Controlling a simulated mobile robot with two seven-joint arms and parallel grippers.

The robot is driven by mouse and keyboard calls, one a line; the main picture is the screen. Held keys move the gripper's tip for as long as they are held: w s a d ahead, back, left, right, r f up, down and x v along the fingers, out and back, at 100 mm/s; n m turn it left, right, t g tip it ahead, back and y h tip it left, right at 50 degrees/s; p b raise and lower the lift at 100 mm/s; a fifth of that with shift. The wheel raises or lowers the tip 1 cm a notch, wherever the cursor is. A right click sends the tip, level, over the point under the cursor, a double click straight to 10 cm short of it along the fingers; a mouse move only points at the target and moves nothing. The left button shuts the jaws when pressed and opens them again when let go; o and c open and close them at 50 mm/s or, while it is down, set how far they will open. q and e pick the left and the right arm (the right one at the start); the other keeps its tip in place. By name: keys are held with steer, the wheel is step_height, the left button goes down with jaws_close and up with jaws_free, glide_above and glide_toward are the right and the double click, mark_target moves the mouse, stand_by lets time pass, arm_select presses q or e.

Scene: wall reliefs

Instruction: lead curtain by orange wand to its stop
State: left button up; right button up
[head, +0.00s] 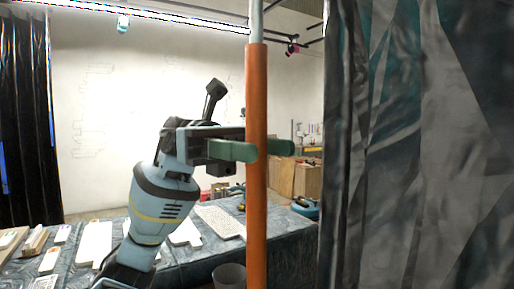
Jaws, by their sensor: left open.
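The orange wand (257,215) hangs upright in the middle of the head view, below a thin pale rod. The grey-teal curtain (420,150) hangs in folds to the right of it. My left gripper (264,149) is at the wand's upper part, its green fingers open. One finger overlaps the wand's left edge in front, and the other shows to the right, partly hidden behind the wand. The wand appears to be between them; I cannot tell whether either touches it. My right gripper is out of view.
A covered table (190,262) with pale relief pieces stands below and behind. A dark bin (229,276) is near the wand's lower end. A dark curtain (22,120) hangs at far left. Wooden boxes (307,181) stand at the back.

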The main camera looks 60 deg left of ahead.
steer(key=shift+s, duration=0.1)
arm_select(q)
steer(key=a+b, duration=0.1)
steer(key=a, duration=0.6)
steer(key=shift+s+a+b, duration=0.3)
steer(key=shift+s+a, duration=0.05)
steer(key=shift+s, duration=0.1)
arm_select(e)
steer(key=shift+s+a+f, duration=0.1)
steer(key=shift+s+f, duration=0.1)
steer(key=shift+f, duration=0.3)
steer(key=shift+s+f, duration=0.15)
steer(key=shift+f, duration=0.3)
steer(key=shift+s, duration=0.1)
